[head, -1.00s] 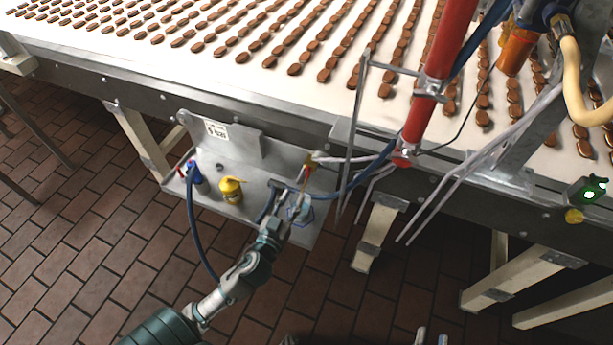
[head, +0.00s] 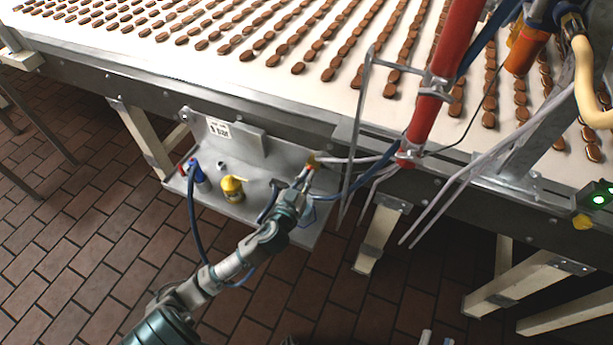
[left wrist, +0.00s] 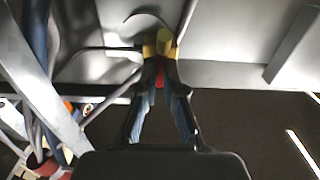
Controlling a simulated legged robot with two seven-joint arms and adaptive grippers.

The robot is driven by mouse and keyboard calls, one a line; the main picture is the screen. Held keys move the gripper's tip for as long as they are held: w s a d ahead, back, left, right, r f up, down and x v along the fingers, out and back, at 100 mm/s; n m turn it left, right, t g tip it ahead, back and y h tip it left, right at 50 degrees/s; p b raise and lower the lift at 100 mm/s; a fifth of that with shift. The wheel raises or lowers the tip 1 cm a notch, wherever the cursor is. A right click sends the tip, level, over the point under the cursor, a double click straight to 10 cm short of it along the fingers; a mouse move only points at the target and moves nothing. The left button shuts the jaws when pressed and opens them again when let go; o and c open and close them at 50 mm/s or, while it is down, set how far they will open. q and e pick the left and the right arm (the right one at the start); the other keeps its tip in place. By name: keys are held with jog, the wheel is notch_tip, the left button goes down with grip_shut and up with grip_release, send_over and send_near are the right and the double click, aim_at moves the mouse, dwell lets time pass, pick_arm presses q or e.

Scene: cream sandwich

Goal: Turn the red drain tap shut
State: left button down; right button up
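The drain tap's red handle (left wrist: 160,75) shows in the left wrist view below its brass body (left wrist: 160,43), between my left fingers. In the head view the tap (head: 312,160) is a small red and yellow piece at the right end of a grey metal shelf. My left gripper (left wrist: 161,70) has its fingertips on either side of the red handle, close to it. Whether they press on it is too small to tell. In the head view my left gripper (head: 302,180) partly covers the tap. Two pale tips of my right gripper (head: 436,338) show apart at the bottom edge, empty.
A blue hose hangs beside my left arm. Thin metal rods and a red cylinder (head: 433,90) stand to the tap's right. The conveyor (head: 200,70) carries rows of biscuits above.

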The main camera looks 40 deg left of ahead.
dwell(0.3)
